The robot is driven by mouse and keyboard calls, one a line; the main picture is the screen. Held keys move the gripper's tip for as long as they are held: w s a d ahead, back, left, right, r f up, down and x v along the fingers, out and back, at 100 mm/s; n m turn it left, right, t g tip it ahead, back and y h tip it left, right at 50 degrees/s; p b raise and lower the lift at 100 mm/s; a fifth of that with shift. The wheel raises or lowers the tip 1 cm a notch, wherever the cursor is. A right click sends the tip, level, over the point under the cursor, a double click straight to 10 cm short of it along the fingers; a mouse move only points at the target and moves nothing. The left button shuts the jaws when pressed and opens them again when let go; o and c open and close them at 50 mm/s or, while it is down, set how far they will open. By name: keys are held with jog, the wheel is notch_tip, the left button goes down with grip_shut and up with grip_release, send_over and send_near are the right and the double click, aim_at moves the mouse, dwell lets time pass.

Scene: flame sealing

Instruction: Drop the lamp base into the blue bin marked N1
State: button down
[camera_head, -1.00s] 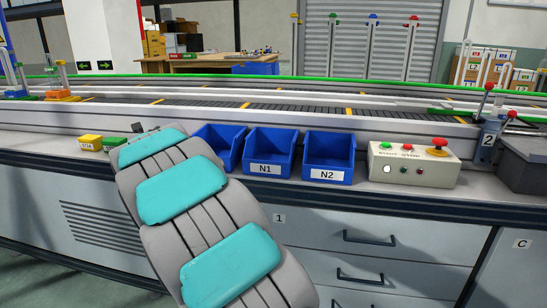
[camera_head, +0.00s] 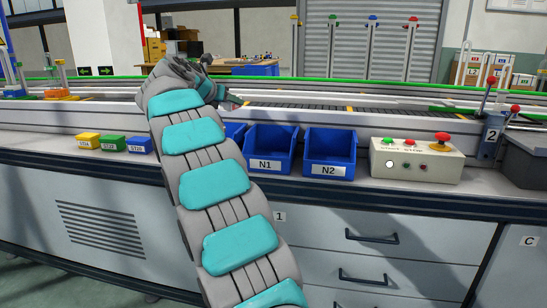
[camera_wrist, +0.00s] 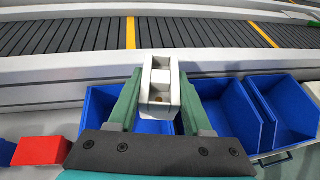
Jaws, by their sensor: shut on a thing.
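My gripper (camera_wrist: 160,92) is shut on the lamp base (camera_wrist: 161,80), a pale grey-white block with a hole in it. It holds the block high, in front of the leftmost blue bin in the wrist view. The blue bin marked N1 (camera_head: 271,142) stands on the bench between the leftmost bin and the bin marked N2 (camera_head: 330,146). In the wrist view N1 (camera_wrist: 231,105) is to the right of the held block. In the head view my arm hides the lamp base and most of the gripper.
The leftmost blue bin (camera_head: 236,130) is partly behind my arm; its label is hidden. Small yellow (camera_head: 88,141), green (camera_head: 113,143) and blue (camera_head: 139,145) boxes sit left of it. A red box (camera_wrist: 40,151) is beside that bin. A button panel (camera_head: 416,160) stands right of N2. The conveyor (camera_wrist: 60,36) runs behind.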

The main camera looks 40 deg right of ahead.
aim_at(277, 125)
jog(key=s+d+m+g+h+b, duration=0.15)
jog(key=s+d+m+g, duration=0.3)
jog(key=s+d, duration=0.5)
jog(key=shift+g, duration=0.35)
jog(key=f+b, duration=0.2)
jog(key=b, duration=0.1)
jog(key=f+b, duration=0.2)
jog(key=b, duration=0.1)
jog(key=s+f+b, duration=0.1)
jog(key=f+b, duration=0.1)
jog(key=b, duration=0.1)
jog(key=shift+f, duration=0.4)
jog(key=shift+c, duration=1.2)
grip_release()
jog(key=shift+a+r, duration=0.1)
jog(key=p+v, duration=0.2)
jog(key=v, duration=0.5)
jog(key=shift+a, duration=0.4)
